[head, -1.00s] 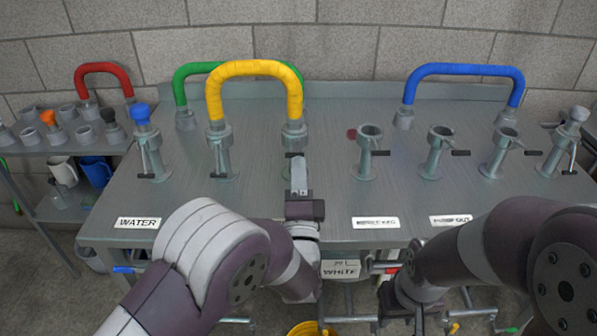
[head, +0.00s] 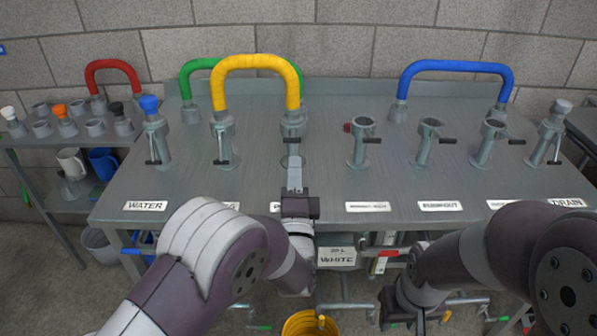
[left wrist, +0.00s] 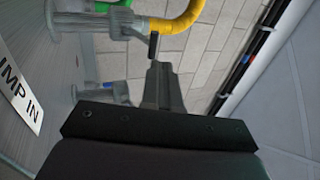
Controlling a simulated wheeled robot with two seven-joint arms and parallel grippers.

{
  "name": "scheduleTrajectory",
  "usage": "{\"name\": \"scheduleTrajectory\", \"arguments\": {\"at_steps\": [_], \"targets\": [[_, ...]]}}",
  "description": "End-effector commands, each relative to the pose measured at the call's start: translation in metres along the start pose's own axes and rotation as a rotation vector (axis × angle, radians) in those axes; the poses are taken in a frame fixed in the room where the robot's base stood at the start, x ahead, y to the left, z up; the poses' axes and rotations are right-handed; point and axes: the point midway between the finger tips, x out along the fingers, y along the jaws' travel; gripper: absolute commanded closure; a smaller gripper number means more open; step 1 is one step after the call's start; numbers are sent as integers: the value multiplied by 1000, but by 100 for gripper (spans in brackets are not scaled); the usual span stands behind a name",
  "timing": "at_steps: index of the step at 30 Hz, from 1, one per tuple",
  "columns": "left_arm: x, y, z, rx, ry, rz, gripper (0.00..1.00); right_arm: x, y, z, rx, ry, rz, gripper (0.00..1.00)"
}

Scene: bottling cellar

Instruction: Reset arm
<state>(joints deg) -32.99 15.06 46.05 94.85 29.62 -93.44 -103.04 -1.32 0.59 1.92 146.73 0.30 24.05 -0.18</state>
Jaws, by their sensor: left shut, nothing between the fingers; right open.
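My left gripper (head: 295,175) is shut and empty over the front middle of the steel bench (head: 330,185). Its fingertips are close below the valve port under the right end of the yellow hose (head: 255,65); I cannot tell whether they touch its handle. The left wrist view shows the shut fingers (left wrist: 163,85) with a dark valve handle (left wrist: 153,45) just beyond them and the yellow hose (left wrist: 180,28) behind. My right gripper (head: 405,305) is low in front of the bench, partly hidden by its own arm; its fingers are hard to make out.
Green (head: 195,70) and blue (head: 455,68) hoses arch at the bench's back. Several valve ports with handles line the bench. A left shelf (head: 60,140) holds fittings, mugs and a red hose (head: 112,68). A yellow bucket (head: 303,324) stands below.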

Motion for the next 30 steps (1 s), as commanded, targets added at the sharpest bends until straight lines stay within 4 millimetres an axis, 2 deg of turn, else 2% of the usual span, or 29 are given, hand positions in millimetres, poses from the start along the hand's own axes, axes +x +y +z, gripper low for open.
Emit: {"name": "scheduleTrajectory", "arguments": {"at_steps": [6, 12, 15, 20, 22, 25, 27, 29, 30], "targets": [[-50, -3, -2, 3, 7, 9, 100, -5, 0, -1, 0, 1, 0, 57], [-88, -4, -2, 2, 7, 10, 100, -7, 0, -1, 0, 1, 0, 57], [-97, -5, -2, 2, 6, 9, 100, -8, 0, -1, 0, 1, 0, 57], [-101, -4, -1, -26, 5, 12, 100, -7, 0, -1, 0, 1, 0, 57], [-102, 14, -5, -141, 16, 103, 100, -7, 0, -1, 0, 1, 0, 57], [-122, 70, -21, -388, 47, 425, 100, -7, 0, -1, 0, 1, 0, 57], [-148, 104, -34, -583, 12, 718, 100, -8, 0, -1, 0, 1, 0, 57], [-173, 124, -33, -728, -92, 972, 100, -8, 0, -1, 0, 1, 0, 57], [-191, 132, -26, -802, -192, 1124, 100, -8, 0, -1, 0, 1, 0, 57]]}}
